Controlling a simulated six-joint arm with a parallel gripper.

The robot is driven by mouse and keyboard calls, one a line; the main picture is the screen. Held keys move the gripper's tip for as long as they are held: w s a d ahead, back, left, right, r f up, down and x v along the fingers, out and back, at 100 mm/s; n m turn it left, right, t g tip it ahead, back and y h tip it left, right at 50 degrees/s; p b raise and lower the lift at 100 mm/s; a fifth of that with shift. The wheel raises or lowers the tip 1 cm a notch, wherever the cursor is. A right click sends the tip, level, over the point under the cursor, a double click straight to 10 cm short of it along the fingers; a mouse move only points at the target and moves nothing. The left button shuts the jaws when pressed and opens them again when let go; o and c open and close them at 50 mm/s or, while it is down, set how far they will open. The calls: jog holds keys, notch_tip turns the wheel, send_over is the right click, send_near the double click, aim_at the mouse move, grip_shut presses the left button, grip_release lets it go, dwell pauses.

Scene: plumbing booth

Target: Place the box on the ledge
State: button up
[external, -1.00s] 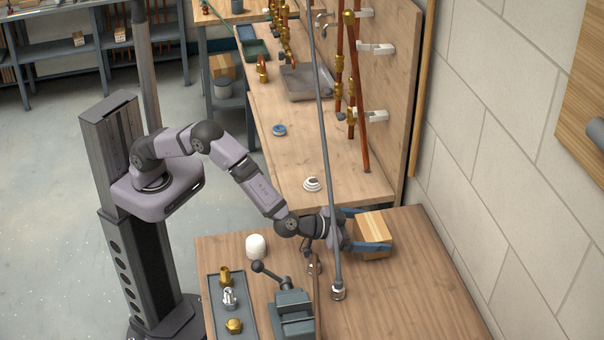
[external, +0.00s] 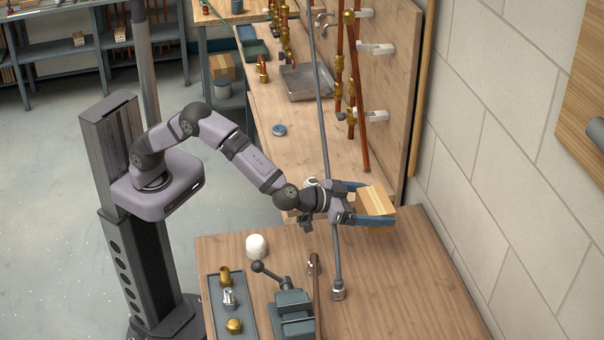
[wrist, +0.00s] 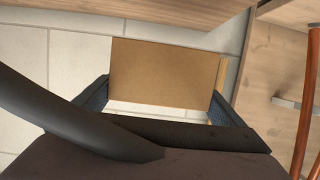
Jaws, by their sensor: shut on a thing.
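The box (external: 374,201) is a light wooden-brown block. My gripper (external: 377,203) is shut on it, with one blue finger on each side, and holds it above the back right of the near workbench (external: 400,285). In the wrist view the box (wrist: 165,72) shows as a flat brown face between the two dark fingers (wrist: 165,105). I cannot tell for sure which surface is the ledge.
A grey pole (external: 336,262) rises from the bench left of the box. A vise (external: 292,312), a white cap (external: 256,246) and a tray of fittings (external: 237,325) stand at the left. A panel with copper pipes (external: 388,80) stands behind. The bench's right side is clear.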

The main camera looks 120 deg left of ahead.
jog(key=s+a+f+n+g+y, duration=0.1)
jog(key=s+a+f+n+g, duration=0.15)
jog(key=s+a, duration=0.55)
jog(key=s+a+f+n+g+y, duration=0.1)
jog(key=s+a+f, duration=0.2)
jog(key=s+a, duration=0.5)
jog(key=s+a+n+g+y+b, duration=0.1)
jog(key=s+a+n+g, duration=0.2)
jog(key=s+a, duration=0.8)
jog(key=s+a+n+g+y, duration=0.15)
jog(key=s+a+g, duration=0.4)
jog(key=s, duration=0.85)
jog(key=shift+n+t+h, duration=0.25)
jog(key=shift+n+t, duration=0.15)
jog(key=shift+t, duration=0.5)
jog(key=shift+a+f, duration=0.25)
jog(key=shift+f, duration=1.3)
jog(key=shift+a+f, duration=0.2)
jog(key=shift+f, duration=1.3)
jog(key=shift+a+f, duration=0.25)
jog(key=shift+f, duration=1.3)
jog(key=shift+f+b, duration=0.1)
jog(key=shift+b, duration=0.2)
jog(key=o, duration=0.9)
jog(key=shift+f, duration=0.1)
jog(key=shift+o, duration=0.2)
jog(key=b+v, duration=0.1)
jog(key=v, duration=1.1)
